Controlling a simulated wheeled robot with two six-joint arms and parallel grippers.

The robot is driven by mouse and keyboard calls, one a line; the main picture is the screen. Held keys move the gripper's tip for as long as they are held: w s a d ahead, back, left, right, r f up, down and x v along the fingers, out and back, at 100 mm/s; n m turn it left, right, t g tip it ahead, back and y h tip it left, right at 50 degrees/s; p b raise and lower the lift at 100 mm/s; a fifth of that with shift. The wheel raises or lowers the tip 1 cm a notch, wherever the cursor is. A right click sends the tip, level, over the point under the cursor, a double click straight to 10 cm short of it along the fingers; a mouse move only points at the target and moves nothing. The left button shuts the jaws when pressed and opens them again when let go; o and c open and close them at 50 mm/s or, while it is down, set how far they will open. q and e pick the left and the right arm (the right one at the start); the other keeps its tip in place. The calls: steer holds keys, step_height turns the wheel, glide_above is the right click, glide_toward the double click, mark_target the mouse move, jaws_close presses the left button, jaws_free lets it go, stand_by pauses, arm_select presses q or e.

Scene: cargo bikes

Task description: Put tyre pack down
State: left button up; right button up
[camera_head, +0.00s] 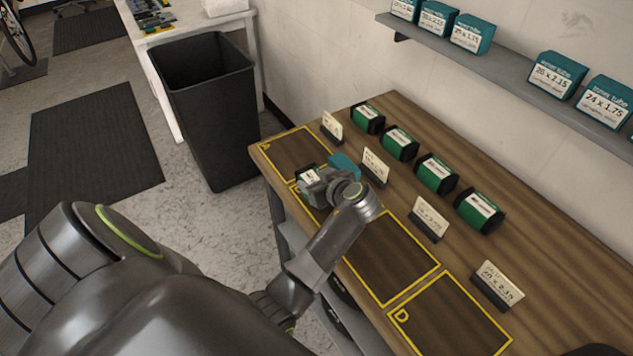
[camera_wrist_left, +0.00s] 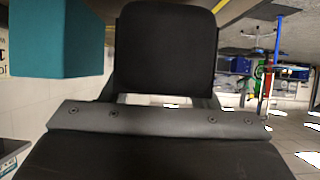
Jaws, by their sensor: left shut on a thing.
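My left gripper (camera_head: 343,191) is low over the second yellow-outlined area of the wooden table, shut on a dark pack with a white label (camera_head: 309,176). The pack's far part and underside are hidden by the gripper, so I cannot tell whether it touches the table. A dark rounded face (camera_wrist_left: 166,48) fills the middle of the left wrist view. A teal box (camera_head: 345,163) is right by the gripper; a teal box also shows at the left of the wrist view (camera_wrist_left: 55,40). My right gripper is out of view.
Several green-and-black packs (camera_head: 437,174) line the table's back, behind label cards (camera_head: 429,217). The marked areas nearer me, including D (camera_head: 452,318), are bare. A black bin (camera_head: 207,105) stands left of the table. A wall shelf (camera_head: 500,72) holds teal boxes.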

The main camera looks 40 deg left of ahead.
arm_select(q)
steer(key=shift+f, duration=0.65)
arm_select(e)
steer(key=shift+d+r, duration=0.15)
steer(key=shift+r, duration=0.05)
arm_select(q)
steer(key=o, duration=1.3)
arm_select(e)
steer(key=shift+a+r, duration=0.1)
steer(key=shift+a, duration=0.1)
